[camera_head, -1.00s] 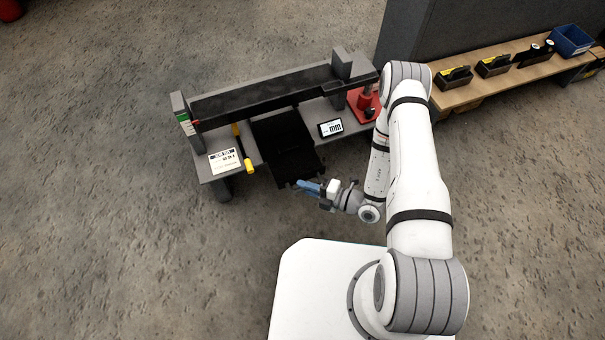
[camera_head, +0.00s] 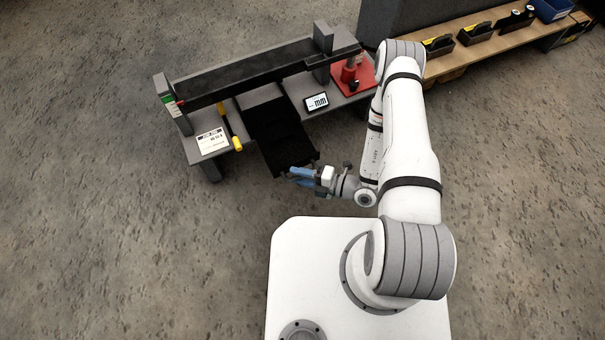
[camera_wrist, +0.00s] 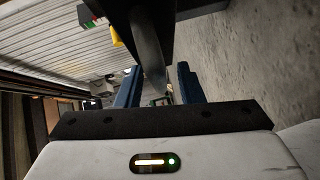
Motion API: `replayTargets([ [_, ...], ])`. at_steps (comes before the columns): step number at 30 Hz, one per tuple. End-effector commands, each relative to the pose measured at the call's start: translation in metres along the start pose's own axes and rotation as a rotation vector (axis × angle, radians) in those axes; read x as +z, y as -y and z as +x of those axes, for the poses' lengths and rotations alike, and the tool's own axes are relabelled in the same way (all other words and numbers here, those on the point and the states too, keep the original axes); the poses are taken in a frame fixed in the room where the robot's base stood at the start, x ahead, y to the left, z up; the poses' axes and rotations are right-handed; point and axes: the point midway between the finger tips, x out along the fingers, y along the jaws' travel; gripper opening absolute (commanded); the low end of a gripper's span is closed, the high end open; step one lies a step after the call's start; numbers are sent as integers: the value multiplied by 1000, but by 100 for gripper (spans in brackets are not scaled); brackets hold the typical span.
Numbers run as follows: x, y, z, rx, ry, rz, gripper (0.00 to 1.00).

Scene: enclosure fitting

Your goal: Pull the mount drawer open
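The mount drawer (camera_head: 277,138) is a flat black tray standing out from the front of the grey bench (camera_head: 215,163). It is partly out, its front edge facing my base. My gripper (camera_head: 300,174) is low at the right part of that front edge, its blue fingers pointing left. In the wrist view, the two blue fingers (camera_wrist: 158,84) stand apart. A dark tapered piece (camera_wrist: 149,58) shows between them, with a gap to the right finger. I cannot tell whether it is the drawer's handle or whether the fingers touch it. The arm hides nothing of the tray.
A yellow-handled tool (camera_head: 233,135) and a white label card (camera_head: 211,141) lie left of the drawer. A small display (camera_head: 316,102) and a red stand (camera_head: 352,77) are to its right. A wooden shelf (camera_head: 487,52) stands at the upper right. The floor on the left is clear.

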Motion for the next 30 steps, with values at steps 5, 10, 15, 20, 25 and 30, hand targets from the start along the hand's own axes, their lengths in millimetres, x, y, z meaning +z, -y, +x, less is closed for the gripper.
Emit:
replayTargets([
  [5,2,0,0,1,4,-1,34],
  [10,3,-1,-5,1,7,-1,34],
  [15,3,-2,-23,1,10,0,34],
  [20,4,-2,-45,2,11,1,34],
  [25,4,-2,-64,2,9,0,34],
  [30,4,-1,-75,2,6,0,34],
])
